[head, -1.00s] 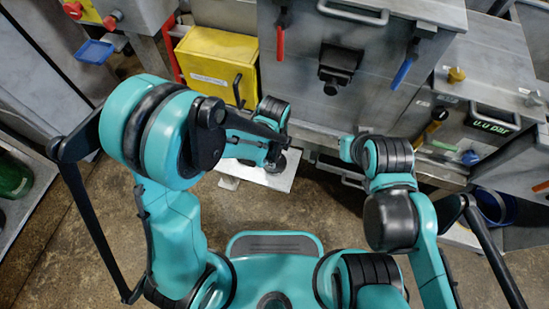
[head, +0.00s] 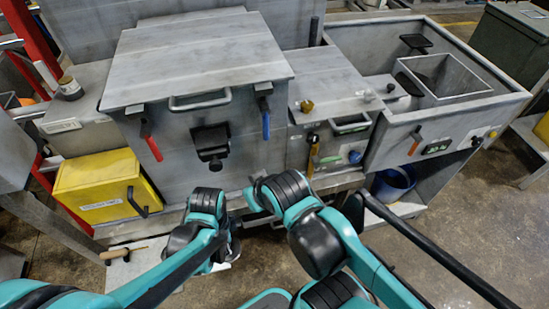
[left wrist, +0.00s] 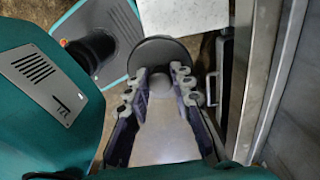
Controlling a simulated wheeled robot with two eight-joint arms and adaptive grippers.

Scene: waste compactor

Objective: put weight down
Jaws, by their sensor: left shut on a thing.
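The weight (left wrist: 166,52) shows in the left wrist view as a dark round disc with a pale grey knob. My left gripper (left wrist: 160,88) is shut on it, with one finger on each side of the knob. In the head view my left arm reaches down in front of the large grey machine, and its own links mostly hide its gripper and the weight. A pale plate (left wrist: 192,14) lies beyond the disc in the left wrist view. I cannot tell whether the weight touches anything below. My right arm reaches toward the machine front, but its fingers are hidden.
The grey compactor (head: 200,75) has a red and a blue handle. A yellow box (head: 105,187) stands at its left. A low pale plate (head: 145,262) holds a wooden-handled tool (head: 122,252). A blue bucket (head: 393,184) stands right. Floor is free at the right.

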